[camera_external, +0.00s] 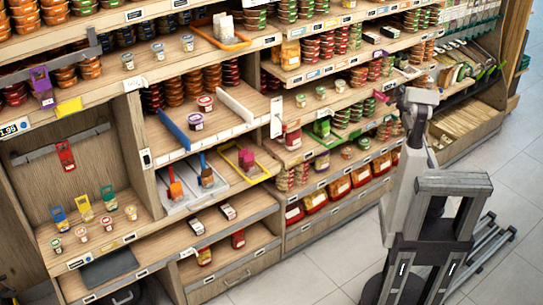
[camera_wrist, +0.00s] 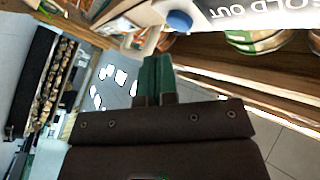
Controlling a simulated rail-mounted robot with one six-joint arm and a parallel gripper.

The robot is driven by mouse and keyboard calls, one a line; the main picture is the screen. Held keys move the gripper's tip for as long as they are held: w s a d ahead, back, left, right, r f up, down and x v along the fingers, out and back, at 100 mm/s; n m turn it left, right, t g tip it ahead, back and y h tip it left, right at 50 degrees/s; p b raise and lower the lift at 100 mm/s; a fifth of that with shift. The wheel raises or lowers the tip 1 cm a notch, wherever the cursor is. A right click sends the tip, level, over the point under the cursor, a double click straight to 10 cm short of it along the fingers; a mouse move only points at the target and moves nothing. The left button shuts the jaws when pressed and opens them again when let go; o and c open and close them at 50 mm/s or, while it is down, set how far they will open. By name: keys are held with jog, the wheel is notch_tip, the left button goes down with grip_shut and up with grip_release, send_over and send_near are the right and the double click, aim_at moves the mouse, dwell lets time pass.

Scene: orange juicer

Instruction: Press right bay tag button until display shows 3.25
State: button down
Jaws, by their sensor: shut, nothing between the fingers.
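My gripper (camera_wrist: 157,78) shows in the wrist view with its two green fingers together, shut and empty. A round blue button-like piece (camera_wrist: 179,20) sits just beyond the fingertips, up and to the right. It is beside a white panel (camera_wrist: 245,13) with upside-down letters, partly cut off, that seem to read "SOLD OUT". The fingertips look apart from the blue piece, though the depth gap is hard to judge. No number display can be read on this panel. In the external view my arm (camera_external: 407,190) stands at the right; its fingers cannot be made out there.
Wooden shelves (camera_external: 215,130) full of jars and tubs fill the left and middle of the external view. A small tag reading 1.99 (camera_external: 14,128) is at the far left. Jars (camera_wrist: 252,40) stand near the panel. Open tiled floor (camera_external: 310,285) lies before the shelves.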

jog(key=shift+s+d, duration=1.35)
jog(key=shift+s, duration=0.2)
jog(key=s+d, duration=0.3)
jog(key=s, duration=0.1)
jog(key=shift+s+d, duration=0.3)
jog(key=shift+d, duration=0.1)
